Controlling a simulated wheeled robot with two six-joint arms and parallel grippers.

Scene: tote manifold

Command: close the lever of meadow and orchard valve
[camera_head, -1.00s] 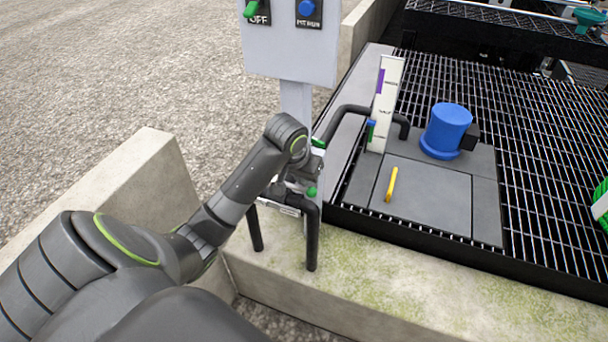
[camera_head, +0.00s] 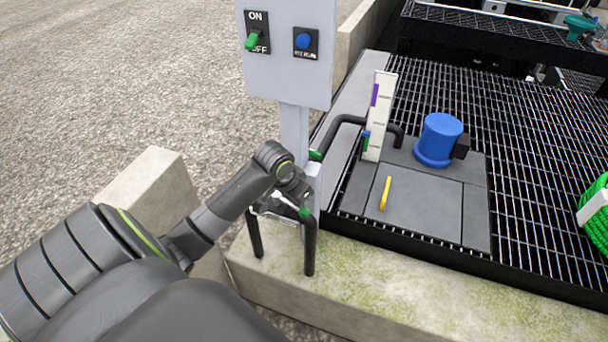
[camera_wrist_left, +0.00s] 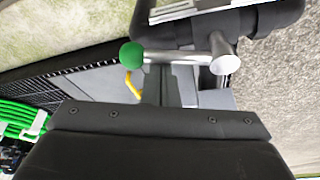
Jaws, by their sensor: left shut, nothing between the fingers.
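Two green lever knobs show in the head view: an upper knob (camera_head: 316,155) by the back pipe and a lower knob (camera_head: 305,212) by the front black pipe (camera_head: 310,245). I cannot read which is meadow or orchard. In the wrist view, a green ball knob (camera_wrist_left: 131,54) ends a bare metal lever (camera_wrist_left: 180,57) lying across the picture from a metal stem (camera_wrist_left: 225,55). My left gripper (camera_head: 290,203) is shut and empty at the manifold, close beside the lower knob. My arm partly hides the valves, and contact cannot be told. My right gripper is out of view.
A grey control box (camera_head: 285,80) on a post stands just behind my left wrist. A white gauge board (camera_head: 380,115), a blue motor (camera_head: 438,138) and a yellow handle (camera_head: 385,193) stand to the right. A concrete curb (camera_head: 380,290) runs in front.

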